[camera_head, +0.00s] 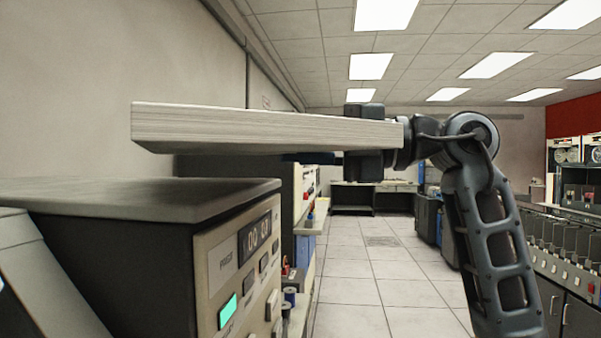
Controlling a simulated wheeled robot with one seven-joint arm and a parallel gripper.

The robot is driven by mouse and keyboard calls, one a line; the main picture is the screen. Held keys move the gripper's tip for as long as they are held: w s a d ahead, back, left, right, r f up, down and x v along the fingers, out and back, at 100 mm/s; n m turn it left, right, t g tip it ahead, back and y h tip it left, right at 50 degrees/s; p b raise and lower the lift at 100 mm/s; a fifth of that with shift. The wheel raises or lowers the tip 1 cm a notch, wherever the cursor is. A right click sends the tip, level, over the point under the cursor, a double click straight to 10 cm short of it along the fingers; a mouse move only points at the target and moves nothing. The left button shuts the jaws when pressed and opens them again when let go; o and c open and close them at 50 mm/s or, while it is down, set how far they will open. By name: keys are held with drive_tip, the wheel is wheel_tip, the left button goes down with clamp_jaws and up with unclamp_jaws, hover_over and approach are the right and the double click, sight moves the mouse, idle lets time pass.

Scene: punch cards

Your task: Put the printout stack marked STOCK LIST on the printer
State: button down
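A thick white printout stack (262,129) is held level in the air at the upper left middle. Its marking cannot be read from this side. My gripper (364,140) is shut on the stack's right end, with one finger above and the other below. A dark grey flat-topped machine (140,197), which may be the printer, stands at the lower left. It has a cream front panel (240,270) with a counter, buttons and a lit green key. The stack is above the level of the machine's top, apart from it.
The left wall (190,60) is close behind the machine. Shelves with small items (308,195) stand beyond it. The tiled floor (380,285) in the middle is clear. A row of grey cabinets (570,250) lines the right, and a dark desk (370,195) stands at the back.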

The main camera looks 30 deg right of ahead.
drive_tip(key=shift+f, duration=2)
drive_tip(key=c, duration=0.9)
unclamp_jaws()
drive_tip(key=shift+f, duration=0.15)
